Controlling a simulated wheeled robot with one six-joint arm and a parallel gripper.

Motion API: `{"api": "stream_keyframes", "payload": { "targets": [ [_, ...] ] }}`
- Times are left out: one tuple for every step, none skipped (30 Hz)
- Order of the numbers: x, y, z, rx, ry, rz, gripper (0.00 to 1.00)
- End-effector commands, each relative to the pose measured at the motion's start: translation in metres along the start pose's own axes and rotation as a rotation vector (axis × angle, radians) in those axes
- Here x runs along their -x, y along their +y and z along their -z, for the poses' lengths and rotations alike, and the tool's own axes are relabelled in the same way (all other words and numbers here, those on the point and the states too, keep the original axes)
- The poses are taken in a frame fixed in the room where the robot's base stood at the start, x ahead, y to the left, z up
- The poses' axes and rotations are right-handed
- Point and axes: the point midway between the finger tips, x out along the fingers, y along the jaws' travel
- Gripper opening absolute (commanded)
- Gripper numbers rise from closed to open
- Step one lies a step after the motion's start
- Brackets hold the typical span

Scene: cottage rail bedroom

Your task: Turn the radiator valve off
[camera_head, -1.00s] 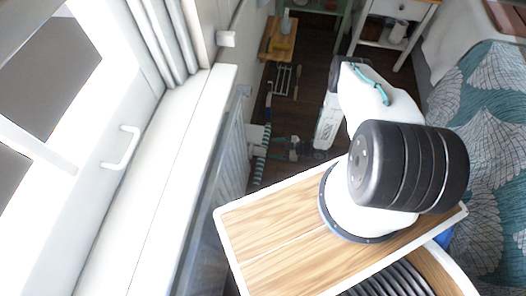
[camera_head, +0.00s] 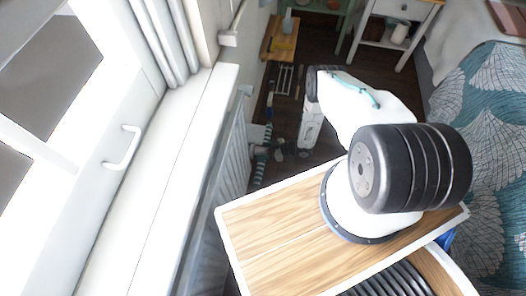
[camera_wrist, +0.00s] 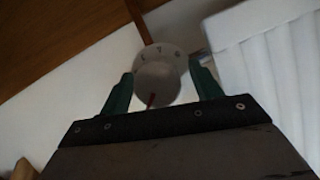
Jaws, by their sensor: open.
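The radiator valve knob (camera_wrist: 158,82) is a pale round dial with dark markings on its rim and a small red mark at its lower side. In the wrist view it sits between the two green fingers of my gripper (camera_wrist: 161,88). The fingers are open, one on each side of the knob; I cannot tell whether they touch it. In the head view my gripper (camera_head: 275,150) is low beside the radiator (camera_head: 232,150), small and partly dark, and the knob cannot be made out clearly there.
A white ribbed radiator also shows at the right of the wrist view (camera_wrist: 275,70). The window sill (camera_head: 165,170) runs along the left. A bed with a teal leaf-pattern cover (camera_head: 485,130) is at the right. A wooden bench (camera_head: 281,40) and white table (camera_head: 400,15) stand at the back.

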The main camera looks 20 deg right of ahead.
Motion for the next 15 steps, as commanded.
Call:
{"api": "stream_keyframes", "payload": {
  "targets": [
    [-0.0016, 0.0002, 0.0000, 0.000, 0.000, -0.001, 0.64],
    [-0.0020, 0.0004, 0.0001, 0.000, 0.000, -0.001, 0.64],
    [-0.0022, 0.0006, 0.0001, 0.000, 0.001, -0.002, 0.64],
    [-0.0022, 0.0006, 0.0001, 0.000, 0.001, -0.002, 0.64],
    [-0.0021, 0.0006, 0.0000, -0.001, 0.001, -0.002, 0.64],
    [-0.0020, 0.0007, 0.0000, -0.001, 0.001, -0.002, 0.64],
    [-0.0019, 0.0006, -0.0001, -0.001, 0.001, -0.002, 0.64],
    [-0.0018, 0.0006, -0.0001, -0.001, 0.001, -0.002, 0.64],
    [-0.0017, 0.0007, -0.0001, -0.001, 0.001, -0.002, 0.55],
    [-0.0017, 0.0007, -0.0001, -0.001, 0.001, -0.002, 0.47],
    [-0.0016, 0.0007, -0.0001, -0.001, 0.001, -0.002, 0.39],
    [-0.0015, 0.0006, -0.0002, -0.001, 0.000, -0.002, 0.27],
    [-0.0015, 0.0006, -0.0002, -0.001, 0.000, -0.002, 0.19],
    [-0.0015, 0.0005, -0.0003, -0.001, 0.000, -0.002, 0.19],
    [-0.0014, 0.0004, -0.0003, -0.001, 0.001, -0.002, 0.19]
  ]
}}
